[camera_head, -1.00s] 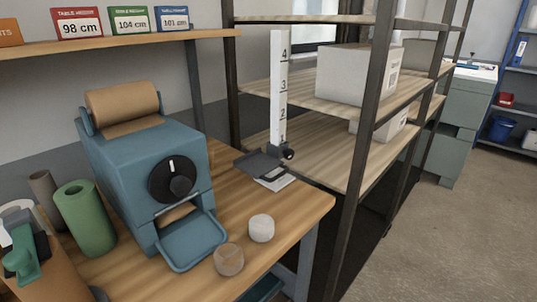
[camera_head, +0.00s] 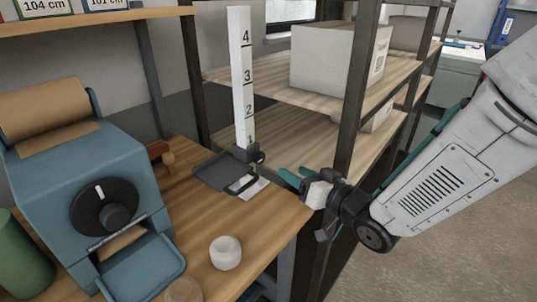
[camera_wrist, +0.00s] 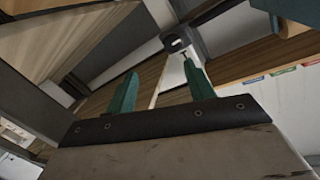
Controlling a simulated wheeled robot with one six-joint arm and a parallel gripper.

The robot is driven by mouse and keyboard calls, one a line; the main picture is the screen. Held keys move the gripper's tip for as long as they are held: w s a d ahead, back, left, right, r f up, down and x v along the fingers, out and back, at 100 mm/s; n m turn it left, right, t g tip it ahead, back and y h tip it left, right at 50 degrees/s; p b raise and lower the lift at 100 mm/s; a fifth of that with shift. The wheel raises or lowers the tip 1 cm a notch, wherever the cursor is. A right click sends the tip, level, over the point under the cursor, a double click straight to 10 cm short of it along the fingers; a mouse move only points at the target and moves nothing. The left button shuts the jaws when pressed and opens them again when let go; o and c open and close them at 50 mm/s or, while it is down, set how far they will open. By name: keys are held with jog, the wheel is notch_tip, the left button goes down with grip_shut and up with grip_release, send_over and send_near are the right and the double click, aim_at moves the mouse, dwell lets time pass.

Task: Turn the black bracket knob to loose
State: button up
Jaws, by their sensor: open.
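The black bracket knob (camera_head: 257,154) sits on the right side of the black bracket (camera_head: 222,172), low on a white upright scale (camera_head: 241,75) marked 1 to 4, near the lowest mark. In the wrist view a black knob-like part with a white mark (camera_wrist: 178,43) shows just beyond the fingertips. Its setting cannot be read. My gripper (camera_head: 291,173) has two teal fingers, open and empty, to the right of and slightly below the knob, apart from it. The fingers also show in the wrist view (camera_wrist: 161,68).
A blue machine (camera_head: 85,170) with a black dial (camera_head: 105,207) stands on the wooden bench at left. A white roll (camera_head: 226,252) lies at the bench's front. Metal shelving with a white box (camera_head: 335,58) rises behind my gripper; its dark post is close to my arm.

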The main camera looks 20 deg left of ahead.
aim_at(262, 159)
jog(key=shift+g+y, duration=0.3)
jog(key=shift+y, duration=0.4)
jog(key=x, duration=0.3)
jog(key=s+x, duration=0.1)
jog(key=x, duration=0.2)
jog(key=a+x, duration=0.1)
jog(key=x, duration=0.2)
jog(key=shift+s+f, duration=0.1)
jog(key=shift+s, duration=0.1)
